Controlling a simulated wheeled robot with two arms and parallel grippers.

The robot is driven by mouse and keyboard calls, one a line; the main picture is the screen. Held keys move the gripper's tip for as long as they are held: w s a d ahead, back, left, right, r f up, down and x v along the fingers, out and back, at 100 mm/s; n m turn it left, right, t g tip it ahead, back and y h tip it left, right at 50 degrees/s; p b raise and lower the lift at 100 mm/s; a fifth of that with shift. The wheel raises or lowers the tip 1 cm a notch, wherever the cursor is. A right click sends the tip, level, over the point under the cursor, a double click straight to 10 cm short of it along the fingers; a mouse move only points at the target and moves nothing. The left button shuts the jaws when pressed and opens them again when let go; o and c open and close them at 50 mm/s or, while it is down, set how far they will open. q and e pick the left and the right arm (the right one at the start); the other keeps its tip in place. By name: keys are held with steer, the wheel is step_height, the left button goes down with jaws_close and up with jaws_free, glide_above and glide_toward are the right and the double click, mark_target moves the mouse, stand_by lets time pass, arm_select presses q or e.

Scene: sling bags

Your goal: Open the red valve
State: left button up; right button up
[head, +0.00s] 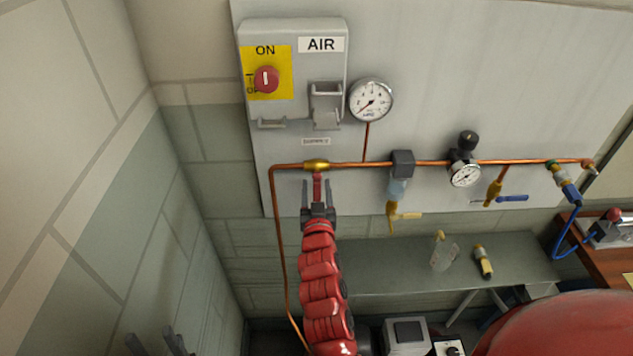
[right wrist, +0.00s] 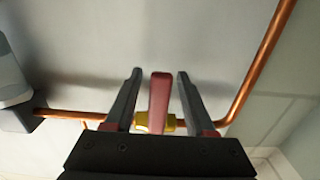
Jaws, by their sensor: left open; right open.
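The red valve (head: 317,179) has a brass body (head: 316,166) on the horizontal copper pipe, under the "SUPPLY" label. Its red lever hangs down, across the pipe line. My right gripper (head: 318,186) is at the lever, one finger on each side. In the right wrist view the red lever (right wrist: 159,100) stands between the two open fingers of the right gripper (right wrist: 159,74), with gaps showing on both sides. The brass body is partly hidden behind the lever there. My left gripper (head: 156,341) is open and empty at the bottom left, away from the panel.
Above the valve is an AIR switch box (head: 291,105) with a red knob. A gauge (head: 371,100), filter (head: 400,170) and regulator (head: 466,160) are to the right. A grey bench (head: 390,270) stands below. A block wall (head: 190,230) is close on the left.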

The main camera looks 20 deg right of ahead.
steer(key=shift+w+d, duration=0.15)
steer(key=shift+w, duration=0.2)
steer(key=shift+c, duration=0.3)
jaws_close()
stand_by(1.0)
